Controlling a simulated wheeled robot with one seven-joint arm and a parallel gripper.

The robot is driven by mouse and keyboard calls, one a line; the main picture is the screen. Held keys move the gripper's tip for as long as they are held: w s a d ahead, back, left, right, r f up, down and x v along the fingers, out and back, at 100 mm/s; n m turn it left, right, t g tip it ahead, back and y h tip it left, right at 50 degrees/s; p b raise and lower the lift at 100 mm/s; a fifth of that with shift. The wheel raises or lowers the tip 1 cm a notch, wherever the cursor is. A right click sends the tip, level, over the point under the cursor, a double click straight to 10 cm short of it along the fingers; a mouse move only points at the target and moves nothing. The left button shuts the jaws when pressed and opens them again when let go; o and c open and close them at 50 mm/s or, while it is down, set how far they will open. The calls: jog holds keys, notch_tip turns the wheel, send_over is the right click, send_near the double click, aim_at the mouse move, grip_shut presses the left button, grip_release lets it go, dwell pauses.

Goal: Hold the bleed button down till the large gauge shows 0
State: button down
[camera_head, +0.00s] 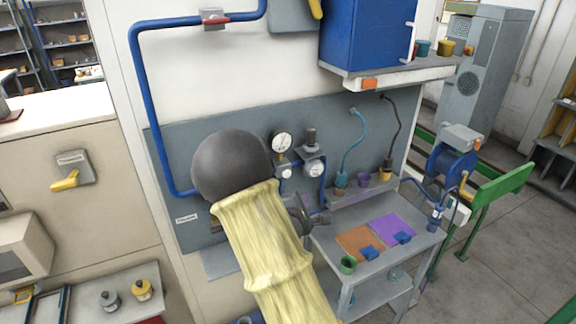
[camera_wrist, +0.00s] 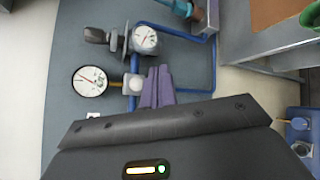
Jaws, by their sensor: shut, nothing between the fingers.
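The large gauge (camera_head: 282,142) has a white dial and sits on the grey wall panel. It also shows in the wrist view (camera_wrist: 90,81), with a red needle off to one side; its numbers are too small to read. Beside it on the blue pipe is a small pale block (camera_head: 286,173), also in the wrist view (camera_wrist: 132,84); it may carry the bleed button, but no button face is clear. My gripper (camera_wrist: 159,78) is shut and empty, its purple-looking fingers beside the pale block. I cannot tell whether they touch it. My arm hides part of the panel in the head view.
A smaller gauge (camera_head: 314,168) with a dark knob sits right of the large gauge. Blue pipes run along the panel. A grey bench (camera_head: 393,265) with coloured mats and a green cup (camera_head: 348,265) stands to the right. A blue cabinet (camera_head: 367,38) hangs above.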

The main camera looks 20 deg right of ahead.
aim_at(286, 173)
jog(key=shift+r, duration=0.2)
jog(key=shift+w+d, duration=0.1)
jog(key=shift+w, duration=0.05)
jog(key=w+p, duration=0.1)
jog(key=w, duration=0.7)
jog(key=shift+w+a+p, duration=0.2)
jog(key=shift+w+p, duration=0.05)
jog(key=shift+p, duration=0.05)
jog(key=shift+w+d+f, duration=0.1)
jog(key=shift+w, duration=0.05)
jog(key=shift+s, duration=0.2)
jog(key=shift+w, duration=0.1)
dwell(0.3)
